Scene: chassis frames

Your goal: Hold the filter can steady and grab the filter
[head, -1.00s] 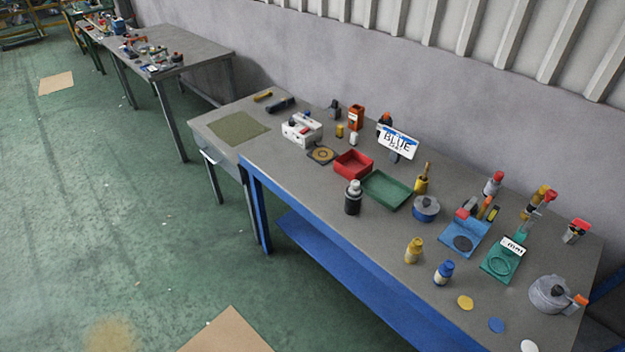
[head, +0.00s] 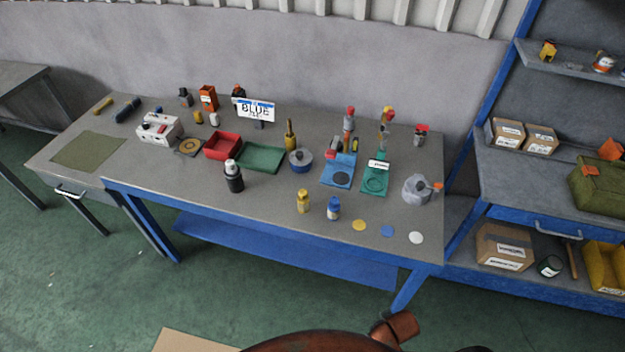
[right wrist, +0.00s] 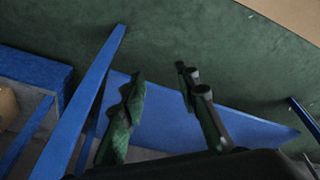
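No label in these frames names the filter can or the filter. A black can (head: 234,183) with a white upper part stands upright near the front edge of the workbench (head: 270,190); whether this is the filter can, I cannot tell. A round grey lidded canister (head: 416,190) with an orange part stands at the bench's right end. My right gripper (right wrist: 160,74) is open and empty in the right wrist view, its two dark fingers apart, with floor and blue frame parts behind. My left gripper is not in view.
On the bench are a red tray (head: 222,146), a green tray (head: 260,157), a blue pot (head: 300,161), yellow (head: 303,201) and blue (head: 333,208) bottles, and flat discs (head: 387,231). Shelves (head: 520,175) stand right.

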